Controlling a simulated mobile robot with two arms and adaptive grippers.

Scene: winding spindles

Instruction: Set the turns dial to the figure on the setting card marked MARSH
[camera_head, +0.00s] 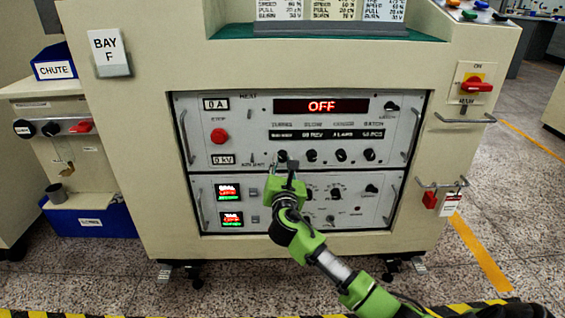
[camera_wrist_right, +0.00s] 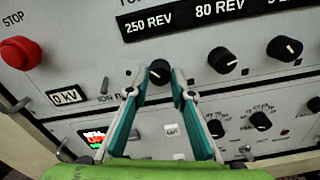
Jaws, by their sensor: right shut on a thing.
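The turns dial is the leftmost small black knob in the row under the small readouts. It shows in the right wrist view (camera_wrist_right: 159,70) and in the head view (camera_head: 282,156). Its readout (camera_wrist_right: 150,25) shows 250 REV in the right wrist view. My right gripper (camera_wrist_right: 158,80) has its fingertips on either side of this knob and is shut on it; in the head view the gripper (camera_head: 291,166) reaches the panel from below. Three setting cards (camera_head: 331,11) stand on the green ledge, cut off at the top edge, so no MARSH name shows. My left gripper is out of view.
Beside the dial is another black knob (camera_wrist_right: 222,60), under a readout of 80 REV, with more knobs farther right. A red STOP button (camera_head: 219,136) is at the panel's left. The main display (camera_head: 321,106) reads OFF. A red-handled switch (camera_head: 477,86) is at right.

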